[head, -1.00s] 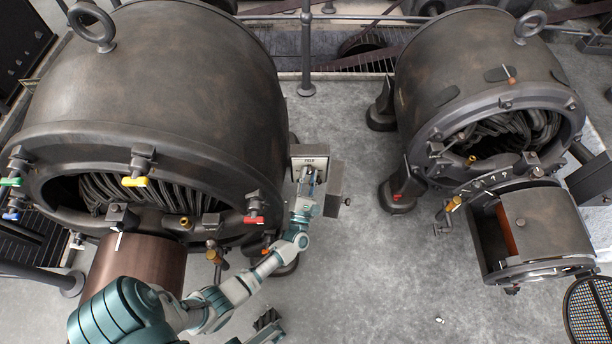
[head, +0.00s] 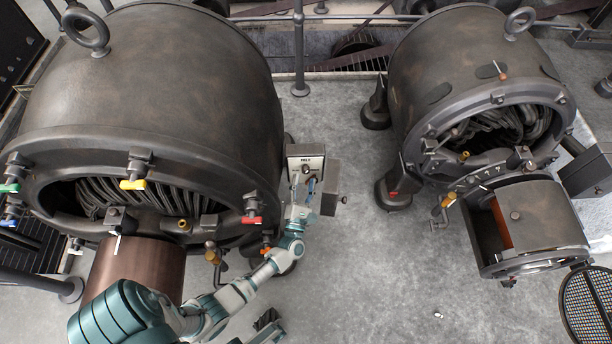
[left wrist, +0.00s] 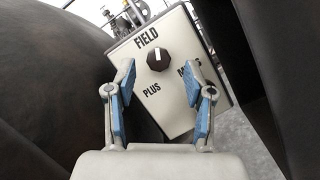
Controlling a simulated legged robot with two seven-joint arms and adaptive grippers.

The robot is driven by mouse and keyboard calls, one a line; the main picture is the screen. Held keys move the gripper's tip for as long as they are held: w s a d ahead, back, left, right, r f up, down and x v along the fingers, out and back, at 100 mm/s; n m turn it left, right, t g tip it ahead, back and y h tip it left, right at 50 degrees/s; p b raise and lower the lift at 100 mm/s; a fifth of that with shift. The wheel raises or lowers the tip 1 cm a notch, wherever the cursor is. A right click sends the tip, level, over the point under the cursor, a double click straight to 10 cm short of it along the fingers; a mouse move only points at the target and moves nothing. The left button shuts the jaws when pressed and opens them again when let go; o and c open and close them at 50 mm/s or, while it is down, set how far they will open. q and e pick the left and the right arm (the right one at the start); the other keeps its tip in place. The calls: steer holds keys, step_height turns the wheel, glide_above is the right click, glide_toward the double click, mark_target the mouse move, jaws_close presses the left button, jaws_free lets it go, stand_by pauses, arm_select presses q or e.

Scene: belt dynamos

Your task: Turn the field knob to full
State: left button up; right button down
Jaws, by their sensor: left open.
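The field box (head: 292,164) is a pale panel on a grey housing beside the big left dynamo. In the left wrist view its face (left wrist: 178,110) reads FIELD and PLUS, and a third word is partly hidden by a finger. The field knob (left wrist: 158,60) is black, and its white mark points up toward FIELD. The knob also shows in the head view (head: 306,170). My left gripper (head: 302,188) is open in front of the panel. In the left wrist view its blue-padded fingers (left wrist: 168,82) stand apart below the knob, not closed on it. My right gripper is out of view.
The large dynamo (head: 150,80) curves close on the left of the box. A grey side housing (head: 333,190) adjoins its right. Red-handled (head: 252,220) and yellow-handled (head: 133,184) valves sit on the dynamo's rim. Floor is clear toward the smaller dynamo (head: 470,60).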

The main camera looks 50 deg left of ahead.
arm_select(q)
steer(key=v, duration=0.9)
steer(key=shift+d+f, duration=0.15)
steer(key=shift+d, duration=0.15)
